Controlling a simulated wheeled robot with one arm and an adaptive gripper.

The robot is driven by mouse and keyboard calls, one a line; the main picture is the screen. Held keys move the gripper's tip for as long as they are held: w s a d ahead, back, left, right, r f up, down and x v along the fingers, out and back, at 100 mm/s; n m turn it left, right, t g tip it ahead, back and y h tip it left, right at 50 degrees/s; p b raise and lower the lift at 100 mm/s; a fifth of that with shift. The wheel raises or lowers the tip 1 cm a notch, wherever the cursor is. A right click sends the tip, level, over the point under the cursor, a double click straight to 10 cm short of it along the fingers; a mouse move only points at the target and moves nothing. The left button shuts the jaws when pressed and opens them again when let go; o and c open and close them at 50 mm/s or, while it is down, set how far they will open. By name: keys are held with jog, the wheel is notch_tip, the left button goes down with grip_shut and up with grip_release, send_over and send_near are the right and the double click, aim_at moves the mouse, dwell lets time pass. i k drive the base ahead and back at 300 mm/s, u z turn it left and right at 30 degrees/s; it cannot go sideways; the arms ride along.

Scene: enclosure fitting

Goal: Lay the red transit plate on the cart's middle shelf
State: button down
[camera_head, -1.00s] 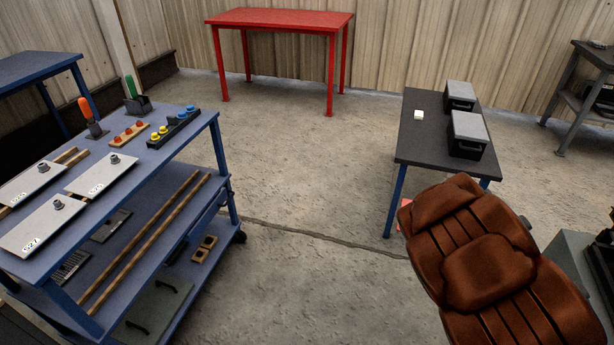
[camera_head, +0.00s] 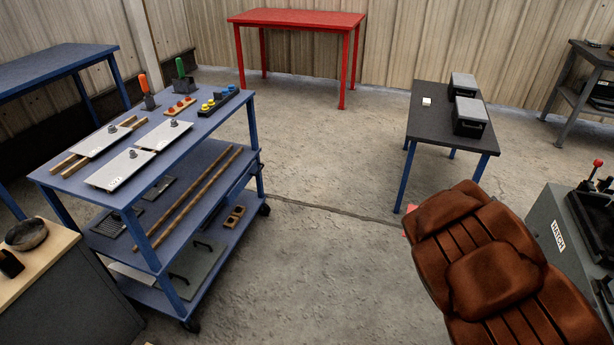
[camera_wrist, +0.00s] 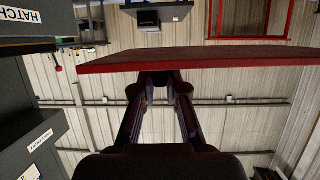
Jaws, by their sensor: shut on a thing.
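The red transit plate (camera_wrist: 200,60) shows in the wrist view as a wide, thin red slab seen nearly edge-on. My gripper (camera_wrist: 160,77) is shut on its near edge. In the head view only a small red patch (camera_head: 410,209) shows beside the brown padded part of my body, and my gripper is hidden. The blue cart (camera_head: 75,188) stands at left, apart from the plate. Its middle shelf (camera_head: 207,166) carries two long wooden rods (camera_head: 196,195) and dark flat pieces (camera_head: 160,187) at left. Bare strips show around the rods.
The cart's top holds pale plates (camera_head: 120,168) and tools; its bottom shelf holds panels (camera_head: 198,268). A wooden-topped bench (camera_head: 40,260) is close at the cart's near left. A dark table (camera_head: 425,122) and a HATCH box (camera_head: 555,235) stand at right. Floor between is clear.

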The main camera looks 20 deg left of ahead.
aim_at(194, 188)
jog(key=u, duration=3.8)
jog(key=i, duration=0.1)
jog(key=z, duration=1.7)
